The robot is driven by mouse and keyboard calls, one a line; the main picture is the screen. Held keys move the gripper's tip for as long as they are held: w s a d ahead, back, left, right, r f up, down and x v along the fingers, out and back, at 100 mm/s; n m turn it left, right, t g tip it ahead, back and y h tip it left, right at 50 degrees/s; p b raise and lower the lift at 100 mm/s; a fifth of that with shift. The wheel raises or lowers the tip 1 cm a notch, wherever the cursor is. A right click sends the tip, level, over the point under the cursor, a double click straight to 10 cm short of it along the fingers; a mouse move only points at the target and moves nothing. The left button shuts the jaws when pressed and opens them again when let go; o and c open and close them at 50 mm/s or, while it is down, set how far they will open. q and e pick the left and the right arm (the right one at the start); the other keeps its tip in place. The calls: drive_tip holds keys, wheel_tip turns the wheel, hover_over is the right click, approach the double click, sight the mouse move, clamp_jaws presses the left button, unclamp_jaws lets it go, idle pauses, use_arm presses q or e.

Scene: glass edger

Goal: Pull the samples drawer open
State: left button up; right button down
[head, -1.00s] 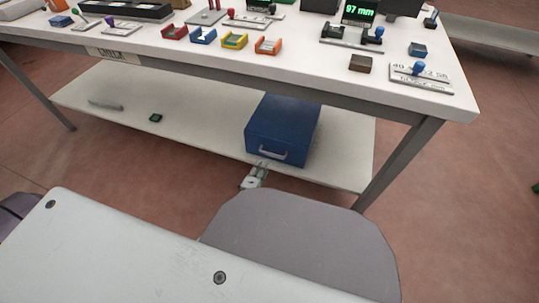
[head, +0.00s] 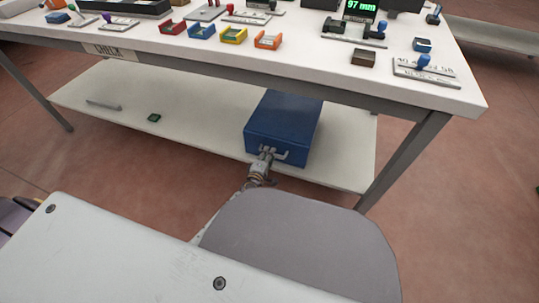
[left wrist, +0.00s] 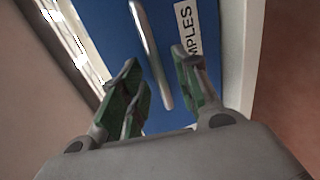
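The samples drawer is a blue box (head: 284,127) on the lower shelf of the white workbench. It looks closed. Its silver handle (head: 282,155) is on the front face, partly covered by my left gripper (head: 267,152), which is at the handle. In the left wrist view the blue front (left wrist: 168,15) carries a white label (left wrist: 186,35) reading "MPLES", its start hidden by a finger. The silver handle bar (left wrist: 150,50) runs between the green-padded fingers of my left gripper (left wrist: 155,62). The fingers are apart, with gaps beside the bar. My right gripper is not in view.
The lower shelf (head: 205,130) also holds a small green item (head: 154,118) and a loose grey bar-shaped handle (head: 103,105). The white bench top (head: 300,62) above bears coloured trays and gauges. A table leg (head: 400,165) stands right of the drawer.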

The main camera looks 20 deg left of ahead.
use_arm(q)
drive_tip(key=shift+x, duration=0.8)
drive_tip(key=shift+c, duration=0.5)
clamp_jaws()
